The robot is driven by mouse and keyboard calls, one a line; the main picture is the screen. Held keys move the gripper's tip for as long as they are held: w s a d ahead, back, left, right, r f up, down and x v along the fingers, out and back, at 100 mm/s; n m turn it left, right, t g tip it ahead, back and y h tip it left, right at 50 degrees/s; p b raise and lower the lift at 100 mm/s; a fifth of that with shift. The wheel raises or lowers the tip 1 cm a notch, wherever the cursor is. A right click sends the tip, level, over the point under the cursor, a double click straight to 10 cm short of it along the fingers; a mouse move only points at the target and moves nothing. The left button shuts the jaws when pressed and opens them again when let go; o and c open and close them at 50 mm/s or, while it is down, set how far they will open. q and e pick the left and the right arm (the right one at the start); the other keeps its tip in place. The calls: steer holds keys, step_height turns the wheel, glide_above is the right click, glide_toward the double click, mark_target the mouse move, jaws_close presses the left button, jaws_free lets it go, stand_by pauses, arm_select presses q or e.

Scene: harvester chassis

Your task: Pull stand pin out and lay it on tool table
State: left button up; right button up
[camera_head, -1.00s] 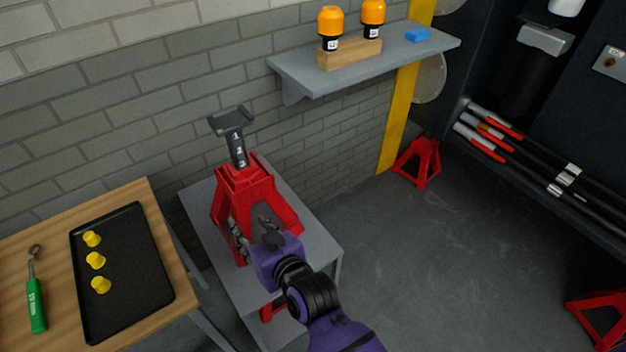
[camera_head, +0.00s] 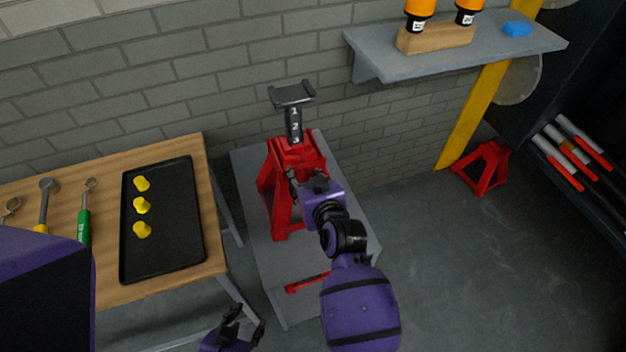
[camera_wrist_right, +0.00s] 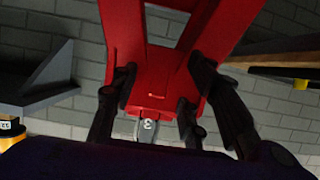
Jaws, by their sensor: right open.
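The red jack stand (camera_head: 284,200) stands upright on a grey bench, its ratchet column marked with numbers. My right gripper (camera_head: 297,182) is at the stand's front right side. In the right wrist view its open fingers (camera_wrist_right: 157,100) straddle the upper part of the red stand (camera_wrist_right: 150,40), with the column's 3 below. I cannot make out the stand pin; the gripper or stand may hide it. My left gripper (camera_head: 244,324) is open and empty, low in the head view, left of the bench. The wooden tool table (camera_head: 107,205) is at the left.
A black tray (camera_head: 182,245) with yellow knobs lies on the table, beside a green-handled tool (camera_head: 84,225) and wrenches. A grey shelf (camera_head: 440,65) juts from the wall right of the stand. Another red stand (camera_head: 483,168) is on the floor.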

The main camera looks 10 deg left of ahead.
steer(key=shift+w+a+f, duration=0.1)
steer(key=shift+w, duration=0.05)
jaws_close()
arm_select(q)
steer(key=shift+r, duration=0.1)
arm_select(e)
steer(key=shift+s+d+p, duration=0.3)
steer(key=shift+s+d, duration=0.2)
steer(key=shift+s, duration=0.05)
arm_select(q)
steer(key=w+r+t+p, duration=0.1)
steer(key=w+r+p, duration=0.1)
steer(key=w+r, duration=0.2)
steer(key=shift+r, duration=0.5)
arm_select(e)
steer(key=s+d, duration=0.3)
steer(key=s, duration=0.2)
steer(key=shift+s+d, duration=0.35)
